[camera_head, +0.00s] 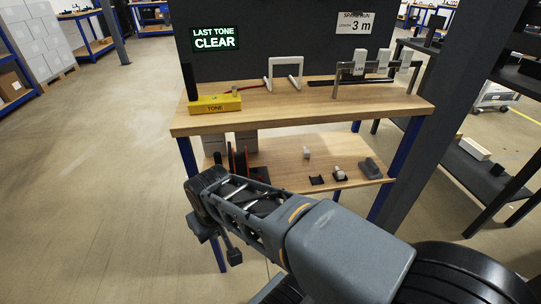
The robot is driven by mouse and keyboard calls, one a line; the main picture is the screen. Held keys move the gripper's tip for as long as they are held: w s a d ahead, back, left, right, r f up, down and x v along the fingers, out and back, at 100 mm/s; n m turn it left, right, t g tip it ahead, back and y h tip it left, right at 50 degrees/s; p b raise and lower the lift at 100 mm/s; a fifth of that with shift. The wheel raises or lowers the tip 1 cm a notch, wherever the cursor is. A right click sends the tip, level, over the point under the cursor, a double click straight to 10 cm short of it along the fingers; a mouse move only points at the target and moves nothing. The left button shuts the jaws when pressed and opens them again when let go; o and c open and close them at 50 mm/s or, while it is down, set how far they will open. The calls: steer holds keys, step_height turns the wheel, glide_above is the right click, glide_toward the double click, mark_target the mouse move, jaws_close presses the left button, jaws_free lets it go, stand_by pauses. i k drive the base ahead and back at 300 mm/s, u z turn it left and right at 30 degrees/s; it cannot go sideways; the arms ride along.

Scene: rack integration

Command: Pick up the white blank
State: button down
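My gripper (220,243) hangs at the left end of my arm, in front of and below the workbench's left front corner. Its two dark fingers look apart, with nothing seen between them. I cannot tell for sure which object is the white blank. A small whitish piece (307,153) stands on the lower wooden shelf (290,184). A second pale, rounded piece (339,172) sits on a dark base to its right. A larger white block (474,148) lies on the dark rack at the right. My gripper is apart from all of these.
The bench top (310,112) holds a yellow TONE box (215,104), a white frame (285,62) and a grey rail with white tags (381,57). A sign reads LAST TONE CLEAR (215,38). A dark post (445,110) stands at right. Floor at left is clear.

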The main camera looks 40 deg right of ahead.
mark_target(306, 153)
steer(key=u, duration=1.05)
steer(key=k, duration=0.95)
steer(key=z, duration=1.4)
steer(key=i, duration=0.5)
steer(key=u, duration=0.05)
